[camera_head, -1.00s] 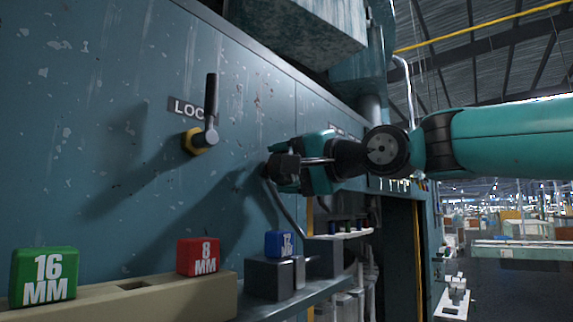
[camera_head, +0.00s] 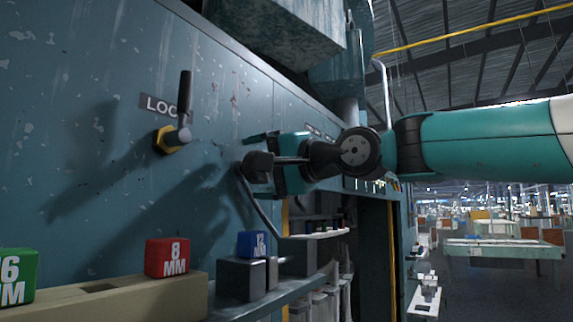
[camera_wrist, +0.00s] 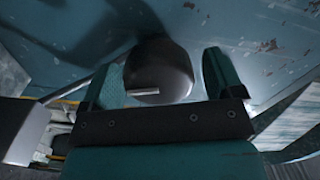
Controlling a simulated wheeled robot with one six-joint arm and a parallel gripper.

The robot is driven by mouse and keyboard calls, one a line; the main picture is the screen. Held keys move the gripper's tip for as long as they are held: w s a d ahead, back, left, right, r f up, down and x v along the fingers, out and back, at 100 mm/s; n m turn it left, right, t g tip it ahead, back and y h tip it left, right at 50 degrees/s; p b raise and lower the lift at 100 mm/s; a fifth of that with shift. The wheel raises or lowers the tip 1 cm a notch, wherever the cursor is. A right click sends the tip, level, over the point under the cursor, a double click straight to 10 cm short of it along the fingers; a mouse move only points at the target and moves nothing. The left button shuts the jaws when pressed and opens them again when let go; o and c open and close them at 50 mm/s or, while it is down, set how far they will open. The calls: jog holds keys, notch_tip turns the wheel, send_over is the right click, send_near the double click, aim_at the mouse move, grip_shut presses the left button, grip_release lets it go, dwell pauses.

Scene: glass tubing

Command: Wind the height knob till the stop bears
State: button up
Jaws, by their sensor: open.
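A dark round knob (camera_wrist: 158,70) shows between the fingers of my gripper (camera_wrist: 165,80) in the wrist view, with a short pale rod on its face. It appears as a dark drum (camera_head: 258,167) at the wall panel in the head view. My gripper (camera_head: 270,160) is open, its teal fingers on either side of the knob; contact cannot be told. A blue 12 MM block (camera_head: 252,244) sits on a dark grey block (camera_head: 240,279) on the shelf below. I cannot tell which part is the stop.
A black LOCK lever (camera_head: 185,105) stands upright on a brass nut (camera_head: 164,141), left of my gripper. A beige rack (camera_head: 130,302) holds a red 8 MM block (camera_head: 167,257) and a green 16 MM block (camera_head: 17,275).

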jog(key=shift+d, duration=0.1)
jog(key=b+v, duration=0.6)
jog(key=v, duration=1.1)
jog(key=shift+s+b, duration=0.2)
jog(key=shift+b, duration=0.2)
jog(key=shift+f, duration=0.1)
jog(key=w+a+n+p, duration=0.1)
jog(key=w+a+n, duration=0.2)
jog(key=a+n, duration=0.1)
jog(key=w+a+n+p, duration=0.1)
jog(key=w+a+n, duration=0.3)
jog(key=a+n, duration=0.1)
jog(key=w+a+n+p, duration=0.1)
jog(key=w+a+n, duration=0.2)
jog(key=a+n, duration=0.2)
jog(key=shift+w+r, duration=0.25)
jog(key=shift+w, duration=0.05)
jog(key=shift+c, duration=0.2)
